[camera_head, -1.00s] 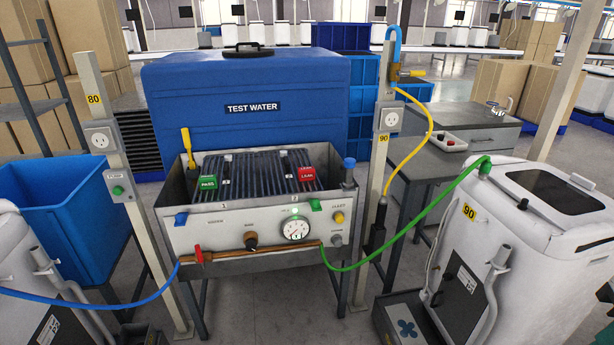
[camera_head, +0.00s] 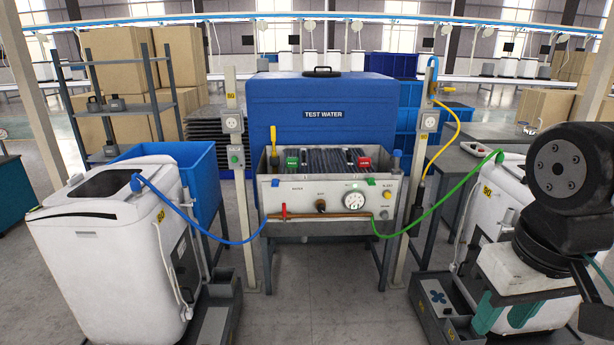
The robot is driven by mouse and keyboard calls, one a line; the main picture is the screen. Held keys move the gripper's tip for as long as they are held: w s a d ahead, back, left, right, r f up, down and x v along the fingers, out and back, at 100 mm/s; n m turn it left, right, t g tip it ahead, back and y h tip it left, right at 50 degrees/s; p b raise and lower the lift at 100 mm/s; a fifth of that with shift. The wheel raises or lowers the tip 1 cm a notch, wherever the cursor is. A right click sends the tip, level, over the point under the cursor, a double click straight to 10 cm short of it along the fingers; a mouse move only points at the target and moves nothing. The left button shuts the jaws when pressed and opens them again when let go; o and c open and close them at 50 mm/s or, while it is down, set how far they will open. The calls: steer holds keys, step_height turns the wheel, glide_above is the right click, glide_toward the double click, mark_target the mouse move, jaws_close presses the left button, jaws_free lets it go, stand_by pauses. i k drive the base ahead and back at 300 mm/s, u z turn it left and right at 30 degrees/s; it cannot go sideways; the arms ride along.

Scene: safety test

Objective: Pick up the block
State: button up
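A green block (camera_head: 292,164) marked PASS sits at the left of the dark slatted rack (camera_head: 328,161) in the test bench's open tray. A red block (camera_head: 364,163) sits at the right of the same rack; its lettering is too small to read now. Both blocks appear to rest on the slats with nothing holding them. Dark and white links of my own arm show at the right edge, well apart from the blocks. I cannot make out my gripper or its fingers.
The bench (camera_head: 328,198) stands between two posts. A left white machine (camera_head: 110,245) and a right white machine (camera_head: 497,205) flank it, joined by a blue hose (camera_head: 204,229) and a green hose (camera_head: 442,200). The floor (camera_head: 335,305) in front is clear.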

mark_target(363, 162)
steer(key=u, duration=0.95)
steer(key=i, duration=1.35)
steer(key=z, duration=0.45)
steer(key=i, duration=0.7)
steer(key=z, duration=1.5)
steer(key=i, duration=1)
steer(key=z, duration=0.25)
